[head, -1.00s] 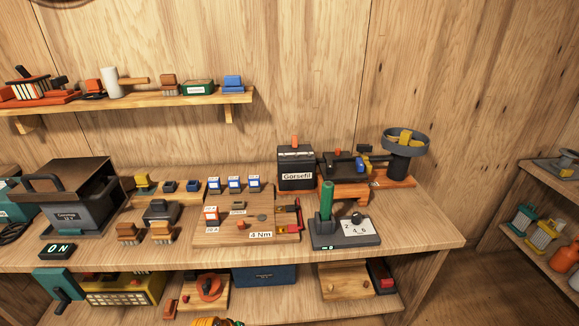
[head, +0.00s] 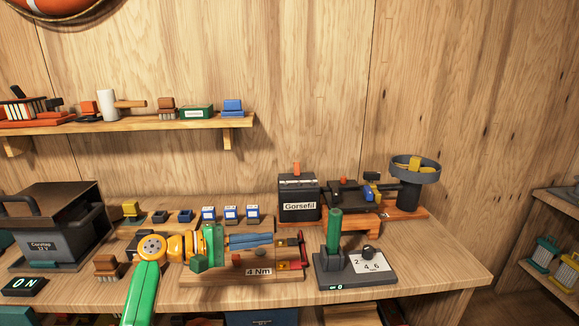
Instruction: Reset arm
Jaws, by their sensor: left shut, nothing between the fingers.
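My left arm comes in from the lower left with green and yellow links. My left gripper (head: 271,240) has blue fingers lying side by side, shut and empty. It points right above the wooden board (head: 223,283) labelled "4 Nm" and hides much of that board's top. Its tips are just left of the red tool (head: 294,264) at the board's right side; I cannot tell if they touch anything. My right gripper is not in view.
A green-handled device (head: 334,231) stands right of the board. Behind are a black "Gorsefil" box (head: 299,202) and a fan-like device (head: 413,170). Several small blue-and-white boxes (head: 231,215) line the back. A grey box (head: 49,247) stands left. The bench's right end is clear.

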